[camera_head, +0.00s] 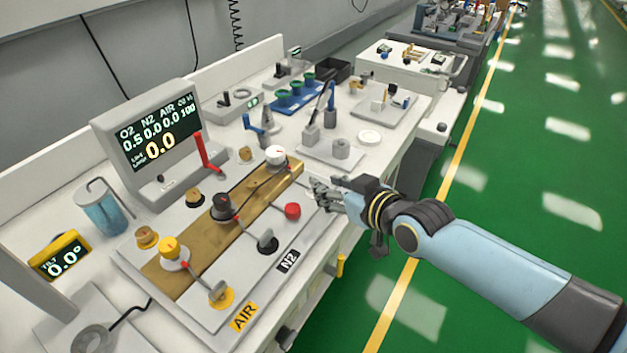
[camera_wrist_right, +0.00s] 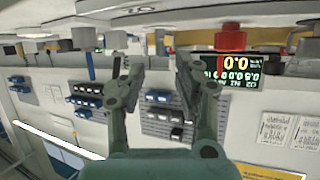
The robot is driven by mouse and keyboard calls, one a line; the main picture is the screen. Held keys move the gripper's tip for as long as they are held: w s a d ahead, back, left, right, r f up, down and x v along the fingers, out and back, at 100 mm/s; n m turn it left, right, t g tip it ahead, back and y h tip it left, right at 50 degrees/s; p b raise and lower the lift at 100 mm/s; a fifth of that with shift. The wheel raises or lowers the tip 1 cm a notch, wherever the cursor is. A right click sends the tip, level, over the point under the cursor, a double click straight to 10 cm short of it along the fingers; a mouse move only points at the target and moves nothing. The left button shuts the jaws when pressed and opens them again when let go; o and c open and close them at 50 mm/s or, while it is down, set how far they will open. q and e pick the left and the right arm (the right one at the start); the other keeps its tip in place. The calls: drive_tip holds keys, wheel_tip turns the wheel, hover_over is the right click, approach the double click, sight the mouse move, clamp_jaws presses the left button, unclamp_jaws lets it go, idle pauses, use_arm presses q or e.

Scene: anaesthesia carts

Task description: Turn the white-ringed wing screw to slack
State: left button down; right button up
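My right gripper (camera_head: 320,190) is at the far right end of the panel, beside the gold block. In the right wrist view my right gripper (camera_wrist_right: 159,65) has its two fingers apart, with no object clearly between them. I cannot make out a white-ringed wing screw; the gripper covers that end of the panel. A wing screw with a dark ring (camera_head: 267,242) stands near the N2 label. A wing screw with a yellow ring (camera_head: 219,293) stands near the AIR label. My left gripper is not in view.
A red cap (camera_head: 292,210) sits just left of the gripper. White (camera_head: 276,154), black (camera_head: 222,207) and yellow (camera_head: 171,248) knobs stand along the gold block (camera_head: 190,263). A display (camera_head: 160,135) stands behind. Green floor (camera_head: 540,150) is clear at right.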

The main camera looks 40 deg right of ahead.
drive_tip(key=shift+b+x, duration=0.6)
drive_tip(key=shift+x, duration=2.2)
clamp_jaws()
